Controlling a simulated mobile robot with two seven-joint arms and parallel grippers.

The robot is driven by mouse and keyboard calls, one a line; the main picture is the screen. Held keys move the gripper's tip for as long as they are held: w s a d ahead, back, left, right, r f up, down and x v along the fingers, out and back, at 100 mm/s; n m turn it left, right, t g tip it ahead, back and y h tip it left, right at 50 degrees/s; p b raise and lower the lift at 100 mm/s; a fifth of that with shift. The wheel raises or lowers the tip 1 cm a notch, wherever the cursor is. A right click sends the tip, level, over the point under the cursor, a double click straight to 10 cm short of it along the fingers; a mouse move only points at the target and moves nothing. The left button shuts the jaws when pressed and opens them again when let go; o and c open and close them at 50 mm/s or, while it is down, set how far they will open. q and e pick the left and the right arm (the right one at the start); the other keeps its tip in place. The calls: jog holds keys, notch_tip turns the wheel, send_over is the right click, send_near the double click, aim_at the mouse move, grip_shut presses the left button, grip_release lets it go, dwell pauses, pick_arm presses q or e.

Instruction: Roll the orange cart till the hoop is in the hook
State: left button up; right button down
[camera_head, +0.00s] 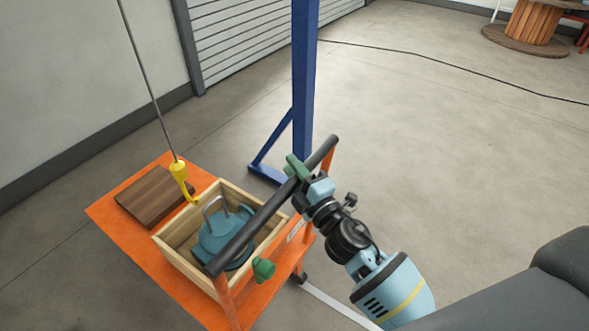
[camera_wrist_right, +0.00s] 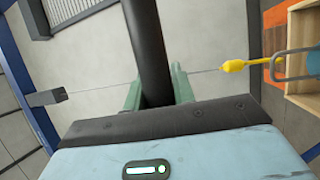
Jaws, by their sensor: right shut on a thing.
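The orange cart (camera_head: 118,215) stands at the lower left with a black push bar (camera_head: 262,215). A wooden crate (camera_head: 181,264) on it holds a teal pump (camera_head: 215,238) with a grey metal hoop (camera_head: 206,208) on top. A yellow hook (camera_head: 179,172) hangs on a cable, just left of the hoop. In the head view a small gap shows between them. In the right wrist view the hook (camera_wrist_right: 236,66) and hoop (camera_wrist_right: 273,65) appear close, and depth is unclear. My right gripper (camera_head: 297,170) is shut on the push bar's far part. My left gripper is out of view.
A brown wooden block (camera_head: 152,195) lies on the cart beside the crate. A blue post (camera_head: 304,80) with a braced foot stands just behind the cart. A green knob (camera_head: 263,269) sits near the cart's right side. Open floor (camera_head: 430,140) lies to the right, crossed by a black cable.

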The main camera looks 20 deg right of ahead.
pick_arm(q)
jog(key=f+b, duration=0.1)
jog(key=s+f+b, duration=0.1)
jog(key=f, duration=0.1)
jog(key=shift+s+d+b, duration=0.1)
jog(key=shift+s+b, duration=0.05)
jog(key=shift+b, duration=0.2)
pick_arm(e)
jog(key=w+a, duration=0.7)
jog(key=w, duration=0.2)
jog(key=shift+w+a, duration=0.15)
jog(key=shift+w, duration=0.05)
jog(key=c, duration=1.4)
grip_release()
jog(key=shift+o, duration=1.2)
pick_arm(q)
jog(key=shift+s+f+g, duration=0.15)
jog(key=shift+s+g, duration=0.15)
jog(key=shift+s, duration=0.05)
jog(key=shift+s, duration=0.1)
